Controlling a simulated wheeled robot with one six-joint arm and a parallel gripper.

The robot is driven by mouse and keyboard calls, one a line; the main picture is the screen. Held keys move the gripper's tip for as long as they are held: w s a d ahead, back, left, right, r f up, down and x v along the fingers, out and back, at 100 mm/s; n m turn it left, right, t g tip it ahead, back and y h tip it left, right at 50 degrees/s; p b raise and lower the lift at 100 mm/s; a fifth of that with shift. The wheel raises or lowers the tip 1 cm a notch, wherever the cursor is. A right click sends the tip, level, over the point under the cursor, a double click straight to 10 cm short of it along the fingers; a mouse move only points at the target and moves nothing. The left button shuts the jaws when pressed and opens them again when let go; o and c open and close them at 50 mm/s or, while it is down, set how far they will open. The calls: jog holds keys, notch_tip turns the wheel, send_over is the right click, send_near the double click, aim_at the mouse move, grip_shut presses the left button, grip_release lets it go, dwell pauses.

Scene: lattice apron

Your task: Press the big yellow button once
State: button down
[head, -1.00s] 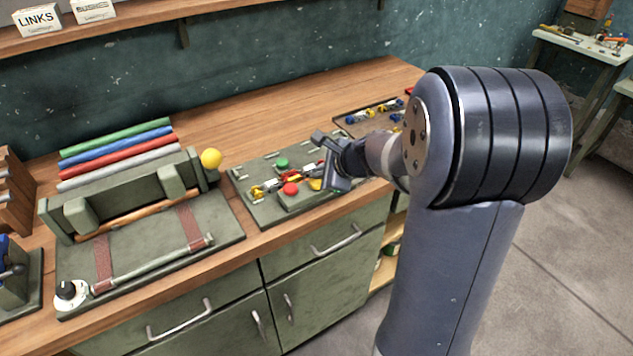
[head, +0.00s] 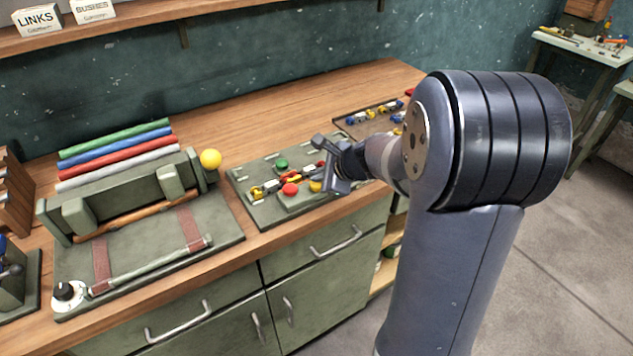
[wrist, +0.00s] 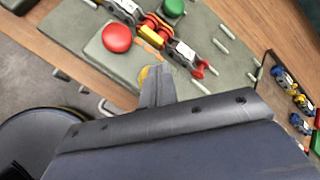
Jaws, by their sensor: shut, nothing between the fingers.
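The yellow button (head: 316,186) is a round cap on the green-grey board (head: 256,214), to the right of a red button (head: 291,189). In the wrist view only a small part of the yellow button (wrist: 143,75) shows, since my fingers cover the rest. My gripper (head: 325,183) is shut and empty, with its fingertips right at the yellow button. In the wrist view, the shut fingers (wrist: 153,78) point at it. I cannot tell whether they touch it or whether the cap is pushed down.
A green button (head: 281,164) and a chain of coloured links (head: 270,186) share the board. A dark tray (head: 350,131) with more links lies behind my gripper. A fixture with a yellow ball (head: 210,159) stands to the left. Bare wooden bench (head: 240,131) lies behind.

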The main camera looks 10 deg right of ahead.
jog(key=shift+f+b, duration=0.45)
jog(key=shift+f, duration=0.15)
jog(key=shift+r, duration=0.1)
dwell(0.5)
jog(key=shift+r+p, duration=1.2)
jog(key=shift+r, duration=0.05)
jog(key=shift+r, duration=0.1)
notch_tip(320, 180, up, 5)
jog(key=p, duration=0.4)
jog(key=shift+p, duration=0.3)
jog(key=shift+a, duration=0.1)
